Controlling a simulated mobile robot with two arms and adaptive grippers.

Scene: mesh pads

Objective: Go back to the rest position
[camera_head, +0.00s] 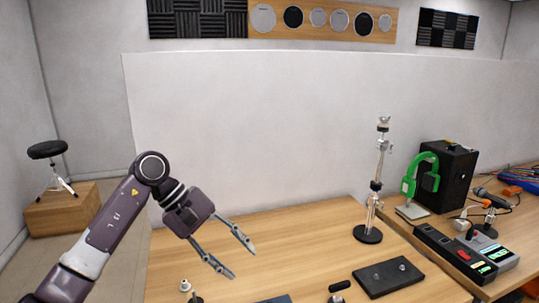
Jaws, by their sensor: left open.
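My left gripper (243,257) is open and empty. It comes in from the left and hangs above the left part of the wooden table (300,235), its two fingers spread and pointing down to the right. Nothing is between the fingers. My right gripper is not in the head view.
A metal stand (368,233) rises from the table's right side, near a black plate (389,276). Small parts (185,286) lie at the front edge. A white partition (260,130) stands behind.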

